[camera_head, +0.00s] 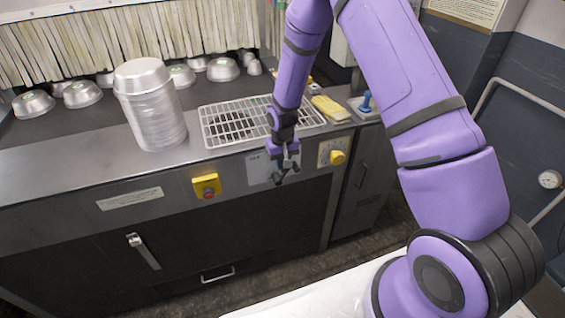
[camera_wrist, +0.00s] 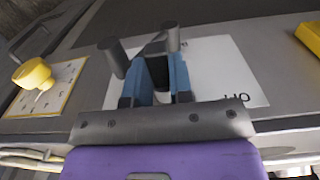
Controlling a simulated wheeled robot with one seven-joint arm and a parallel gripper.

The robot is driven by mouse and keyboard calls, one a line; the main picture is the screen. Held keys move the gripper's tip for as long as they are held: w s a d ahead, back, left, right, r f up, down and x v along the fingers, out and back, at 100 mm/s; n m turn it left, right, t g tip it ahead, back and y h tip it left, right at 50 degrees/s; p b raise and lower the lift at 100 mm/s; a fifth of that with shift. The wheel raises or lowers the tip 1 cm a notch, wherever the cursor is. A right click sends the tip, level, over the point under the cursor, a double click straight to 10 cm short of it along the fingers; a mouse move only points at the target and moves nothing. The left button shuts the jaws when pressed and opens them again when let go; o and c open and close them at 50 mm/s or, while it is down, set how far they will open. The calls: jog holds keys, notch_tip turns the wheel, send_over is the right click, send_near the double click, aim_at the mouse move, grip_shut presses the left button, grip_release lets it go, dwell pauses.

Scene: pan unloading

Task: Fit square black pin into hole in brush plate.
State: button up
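My gripper (camera_head: 285,165) hangs in front of the machine's front panel, just below the wire grid. In the wrist view its two blue fingers (camera_wrist: 163,80) stand a little apart with a dark square-sided piece (camera_wrist: 158,70) between them, which looks like the black pin. Grey cylindrical ends (camera_wrist: 113,57) joined by a bar stick out beyond the fingers. The gripper seems shut on this piece, and the held part is small and dark in the head view. I cannot make out a brush plate or its hole in either view.
A wire grid (camera_head: 225,124) lies on the counter beside a stack of metal pans (camera_head: 155,115). A yellow block (camera_head: 330,107) and a blue-handled item (camera_head: 366,102) are to the right. A yellow knob (camera_head: 337,157) and a red-buttoned yellow box (camera_head: 206,186) project from the panel.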

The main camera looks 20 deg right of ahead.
jog(key=o, duration=0.5)
jog(key=shift+c, duration=0.2)
jog(key=shift+r, duration=0.1)
notch_tip(320, 180, up, 11)
jog(key=shift+f, duration=0.2)
